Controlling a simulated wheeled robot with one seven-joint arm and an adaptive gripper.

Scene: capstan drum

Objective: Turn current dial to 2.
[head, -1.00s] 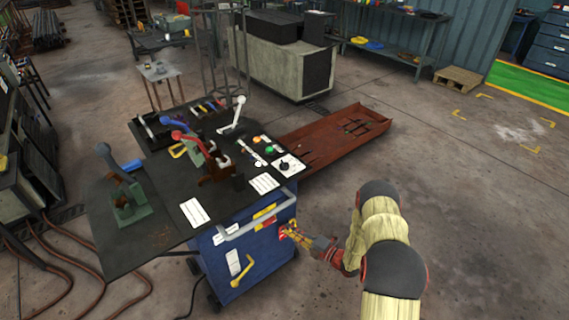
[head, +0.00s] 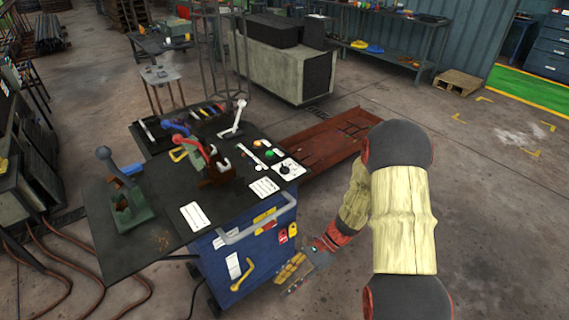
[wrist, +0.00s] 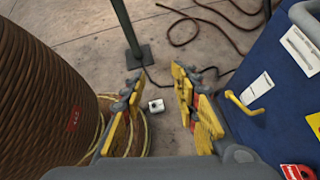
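The current dial (head: 287,170) is a black knob on a white plate at the right corner of the dark bench top in the head view. Its scale is too small to read there, and the dial is not in the wrist view. My gripper (head: 283,283) is low beside the blue cabinet (head: 240,268), below and apart from the dial. In the wrist view my gripper (wrist: 156,84) has its yellow-padded fingers spread apart, with only floor and a small white object (wrist: 156,105) beyond between them.
Upright levers (head: 234,118) and coloured buttons (head: 270,150) stand near the dial. A grey rail (head: 255,226) and yellow hook handle (head: 242,274) project from the cabinet. A rope-wound drum (wrist: 45,80) fills the wrist view's left. Open floor (head: 490,220) lies right.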

